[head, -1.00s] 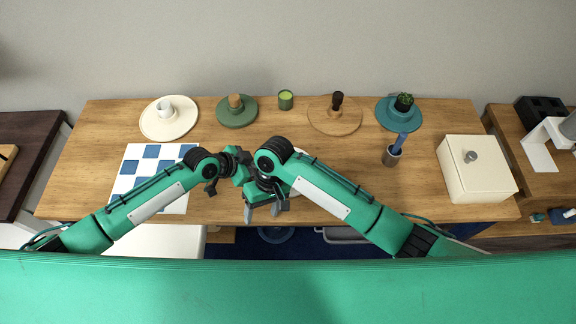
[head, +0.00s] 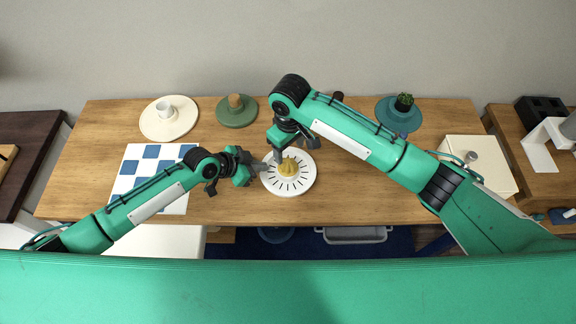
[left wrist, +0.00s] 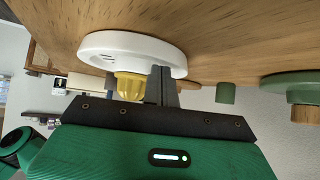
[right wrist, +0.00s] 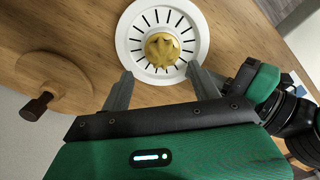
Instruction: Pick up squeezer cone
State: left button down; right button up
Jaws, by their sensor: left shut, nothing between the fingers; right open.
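The yellow squeezer cone (head: 288,167) sits at the middle of a round white slotted plate (head: 304,184) near the table's front. It also shows in the left wrist view (left wrist: 130,86) and the right wrist view (right wrist: 162,50). My right gripper (head: 291,147) is open and empty, behind the cone in the head view. In the right wrist view its fingers (right wrist: 160,84) point toward the plate, with the cone ahead between their lines. My left gripper (head: 262,165) is shut and empty at the plate's left edge; its closed fingers (left wrist: 163,85) show beside the cone in the left wrist view.
A blue-and-white checkered mat (head: 140,170) lies left. A cream box (head: 462,150) stands right. The table's front right is clear.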

aim_at(288, 161)
notch_tip(288, 161, down, 7)
jog(key=shift+s+a+r, duration=0.15)
dwell(0.4)
grip_shut()
